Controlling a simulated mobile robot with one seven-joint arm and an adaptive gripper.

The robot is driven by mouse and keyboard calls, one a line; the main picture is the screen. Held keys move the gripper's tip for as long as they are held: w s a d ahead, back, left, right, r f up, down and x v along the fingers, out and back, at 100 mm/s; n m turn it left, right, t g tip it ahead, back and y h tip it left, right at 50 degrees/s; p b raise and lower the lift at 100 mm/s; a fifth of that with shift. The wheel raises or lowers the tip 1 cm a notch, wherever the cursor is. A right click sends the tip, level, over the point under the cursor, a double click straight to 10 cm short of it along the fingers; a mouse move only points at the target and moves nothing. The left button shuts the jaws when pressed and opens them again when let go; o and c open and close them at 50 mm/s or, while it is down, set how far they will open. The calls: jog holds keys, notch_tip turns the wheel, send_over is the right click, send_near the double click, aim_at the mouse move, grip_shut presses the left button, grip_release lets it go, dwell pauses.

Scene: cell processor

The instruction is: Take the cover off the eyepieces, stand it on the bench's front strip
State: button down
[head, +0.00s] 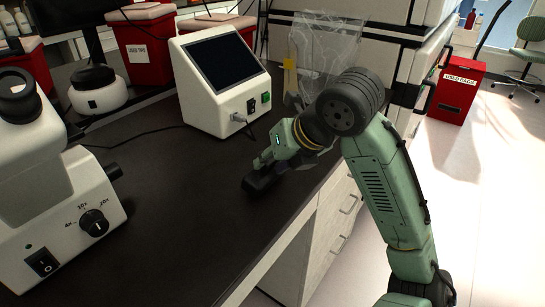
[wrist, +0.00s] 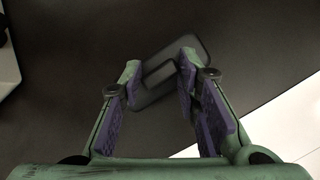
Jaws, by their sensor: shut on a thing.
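The cover (head: 262,181) is a small black block with rounded ends, low over the dark bench (head: 190,220) near its front edge. My gripper (head: 270,162) is shut on it from above. In the wrist view the cover (wrist: 158,94) lies slantwise between the two fingers (wrist: 160,72), and its far end sticks out beyond them. I cannot tell whether it touches the bench. The white microscope (head: 60,195) stands at the left in the head view, with a dark round eyepiece (head: 14,85) showing bare, well away from my gripper.
A white instrument with a dark screen (head: 222,80) stands behind my gripper, its cable running over the bench. A clear plastic bag (head: 325,45) stands at the back right. Red bins (head: 140,45) are behind. The bench in front of the microscope's right side is clear.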

jog(key=c, duration=1.1)
grip_release()
jog(key=shift+r, duration=0.1)
jog(key=v, duration=1.2)
jog(key=shift+w, duration=0.1)
